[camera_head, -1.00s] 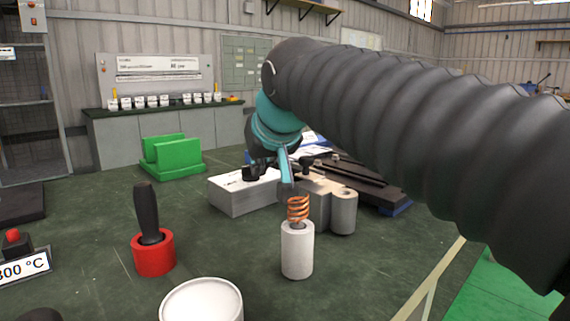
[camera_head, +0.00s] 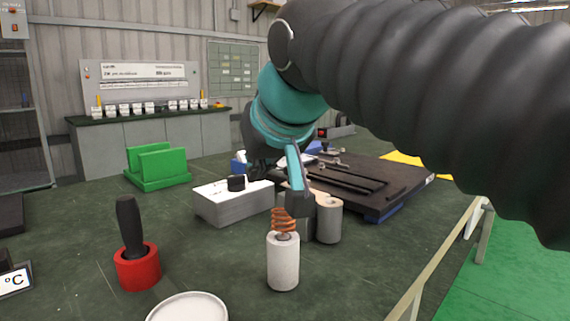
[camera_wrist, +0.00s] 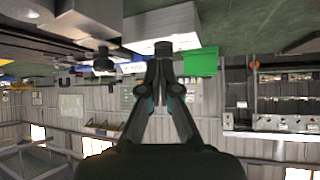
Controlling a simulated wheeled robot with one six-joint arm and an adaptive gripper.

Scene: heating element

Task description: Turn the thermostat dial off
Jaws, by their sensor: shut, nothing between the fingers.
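The thermostat is a pale grey box (camera_head: 232,203) on the green bench, with a black round dial (camera_head: 236,183) on its top. In the wrist view, which is upside down, the box (camera_wrist: 165,22) is at the top centre and its dial (camera_wrist: 162,47) is just beyond my fingertips. My gripper (camera_wrist: 160,60) is shut and empty, its fingertips together. In the head view, my gripper (camera_head: 258,168) is dark, partly hidden by my arm, and just right of the dial. I cannot tell whether it touches the dial. The dial's marks are too small to read.
A green holder (camera_head: 158,168) is behind left. A red cup with a black handle (camera_head: 138,265) is front left. A dark plate (camera_head: 370,182) lies at right.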

